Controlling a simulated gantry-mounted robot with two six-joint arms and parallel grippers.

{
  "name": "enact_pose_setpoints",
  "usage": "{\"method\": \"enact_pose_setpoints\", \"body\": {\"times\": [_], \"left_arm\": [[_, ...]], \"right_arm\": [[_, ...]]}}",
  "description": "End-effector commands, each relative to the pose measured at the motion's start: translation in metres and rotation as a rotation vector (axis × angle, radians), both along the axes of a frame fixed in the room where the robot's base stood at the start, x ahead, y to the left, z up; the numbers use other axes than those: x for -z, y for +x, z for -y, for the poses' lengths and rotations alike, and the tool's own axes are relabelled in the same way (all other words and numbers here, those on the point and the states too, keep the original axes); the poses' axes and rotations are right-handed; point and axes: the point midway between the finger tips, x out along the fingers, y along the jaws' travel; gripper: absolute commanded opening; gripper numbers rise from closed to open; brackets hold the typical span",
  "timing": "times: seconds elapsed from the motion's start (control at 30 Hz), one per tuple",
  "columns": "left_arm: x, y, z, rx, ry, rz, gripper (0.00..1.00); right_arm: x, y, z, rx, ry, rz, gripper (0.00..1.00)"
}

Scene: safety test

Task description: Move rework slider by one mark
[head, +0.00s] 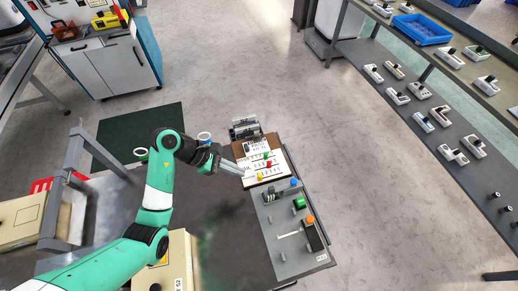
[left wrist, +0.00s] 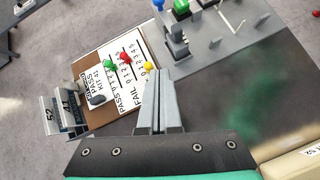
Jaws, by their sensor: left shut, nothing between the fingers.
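A white slider board (head: 277,170) on a brown base stands at the table's far edge. It carries a green knob (head: 266,156), a red knob (head: 269,164) and a yellow knob (head: 260,177). In the left wrist view, PASS lies along the green knob's (left wrist: 110,64) row and FAIL along the red knob's (left wrist: 126,57) row. The yellow knob's (left wrist: 149,65) row label is hidden by my fingers. My left gripper (head: 242,171) is shut and empty, its tips (left wrist: 159,73) close beside the yellow knob; I cannot tell whether they touch. My right gripper is not in view.
A grey panel (head: 267,224) with blue (head: 294,182), green (head: 299,203) and orange (head: 309,219) controls adjoins the board. A small holder with numbered cards (head: 245,128) stands behind it. Shelves (head: 440,100) with devices are at right, beyond open floor.

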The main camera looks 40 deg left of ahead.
Motion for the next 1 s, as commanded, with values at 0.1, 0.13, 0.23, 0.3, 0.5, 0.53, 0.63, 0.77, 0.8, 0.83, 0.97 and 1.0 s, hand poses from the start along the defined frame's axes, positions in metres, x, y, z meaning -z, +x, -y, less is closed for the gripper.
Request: {"method": "enact_pose_setpoints", "body": {"times": [0.1, 0.13, 0.23, 0.3, 0.5, 0.53, 0.63, 0.77, 0.8, 0.83, 0.97, 1.0], "left_arm": [[0.005, -0.038, -0.047, -0.164, -0.05, -0.085, 0.0], [0.006, -0.042, -0.053, -0.182, -0.054, -0.087, 0.0], [0.006, -0.046, -0.062, -0.209, -0.056, -0.086, 0.0], [0.008, -0.046, -0.062, -0.209, -0.055, -0.085, 0.0], [0.022, -0.037, -0.055, -0.206, -0.056, -0.084, 0.0], [0.026, -0.034, -0.053, -0.205, -0.056, -0.085, 0.0], [0.042, -0.024, -0.044, -0.204, -0.056, -0.084, 0.0], [0.064, -0.009, -0.031, -0.203, -0.055, -0.083, 0.0], [0.07, -0.004, -0.028, -0.203, -0.055, -0.083, 0.0], [0.075, 0.0, -0.025, -0.203, -0.055, -0.083, 0.0], [0.086, 0.016, -0.012, -0.202, -0.053, -0.079, 0.0], [0.086, 0.021, -0.008, -0.202, -0.052, -0.078, 0.0]], "right_arm": [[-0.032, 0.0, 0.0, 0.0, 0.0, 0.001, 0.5], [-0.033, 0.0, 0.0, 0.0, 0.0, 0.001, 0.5], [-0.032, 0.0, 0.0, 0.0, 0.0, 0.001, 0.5], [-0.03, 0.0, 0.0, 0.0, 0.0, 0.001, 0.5], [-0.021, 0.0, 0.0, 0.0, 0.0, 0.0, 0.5], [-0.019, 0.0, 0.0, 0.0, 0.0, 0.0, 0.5], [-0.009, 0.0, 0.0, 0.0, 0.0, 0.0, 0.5], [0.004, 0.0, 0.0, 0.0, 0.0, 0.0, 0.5], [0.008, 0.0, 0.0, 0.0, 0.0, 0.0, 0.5], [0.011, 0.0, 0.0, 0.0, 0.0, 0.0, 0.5], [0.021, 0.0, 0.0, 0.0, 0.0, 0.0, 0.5], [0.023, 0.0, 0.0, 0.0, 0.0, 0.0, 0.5]]}}
